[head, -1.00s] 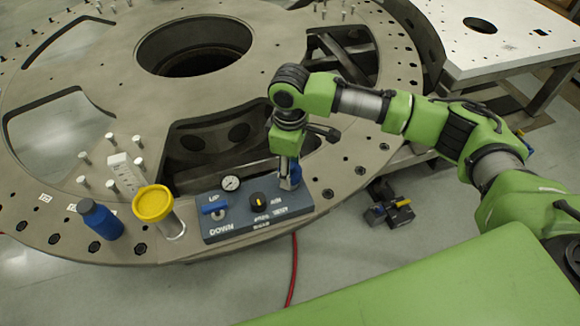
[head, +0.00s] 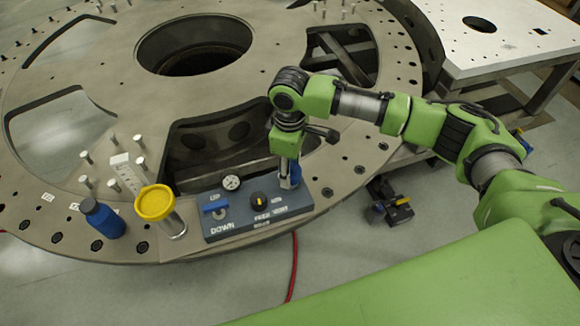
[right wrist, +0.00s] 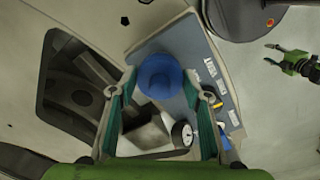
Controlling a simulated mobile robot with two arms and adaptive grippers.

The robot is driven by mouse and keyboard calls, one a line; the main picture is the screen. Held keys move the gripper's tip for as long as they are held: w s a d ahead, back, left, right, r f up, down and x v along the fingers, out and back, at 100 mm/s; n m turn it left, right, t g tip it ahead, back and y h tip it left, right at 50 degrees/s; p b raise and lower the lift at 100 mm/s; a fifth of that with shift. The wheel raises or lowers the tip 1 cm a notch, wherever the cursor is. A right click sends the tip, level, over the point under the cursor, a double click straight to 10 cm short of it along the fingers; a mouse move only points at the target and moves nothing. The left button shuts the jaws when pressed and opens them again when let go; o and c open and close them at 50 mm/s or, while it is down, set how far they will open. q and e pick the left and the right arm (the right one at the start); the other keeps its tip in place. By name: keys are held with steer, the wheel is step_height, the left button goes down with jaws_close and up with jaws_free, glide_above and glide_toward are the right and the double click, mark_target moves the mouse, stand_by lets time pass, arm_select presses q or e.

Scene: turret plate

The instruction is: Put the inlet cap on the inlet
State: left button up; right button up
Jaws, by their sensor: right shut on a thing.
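My right gripper (head: 289,178) points down over the right end of the blue-grey control panel (head: 255,224) and is shut on a blue cap. The cap shows as a round blue piece (right wrist: 160,76) between the two fingers in the right wrist view, and only partly in the head view (head: 295,174). The inlet is not visible; whether it lies under the cap and whether they touch, I cannot tell. My left gripper is outside the head view; it appears small and with its fingers apart at the right of the right wrist view (right wrist: 284,57).
The panel carries a gauge (head: 231,182), a black knob (head: 259,201) and a blue switch (head: 215,206). Left of it stand a yellow-lidded cylinder (head: 155,203), a blue bottle (head: 102,218) and several upright pins. The turret plate (head: 110,60) has large cut-outs near the panel.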

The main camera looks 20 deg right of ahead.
steer(key=shift+f, duration=0.65)
stand_by(0.3)
steer(key=shift+f+p, duration=0.35)
steer(key=shift+f, duration=0.1)
stand_by(0.4)
steer(key=o, duration=1)
steer(key=o, duration=0.4)
steer(key=shift+o, duration=0.2)
steer(key=shift+r, duration=0.1)
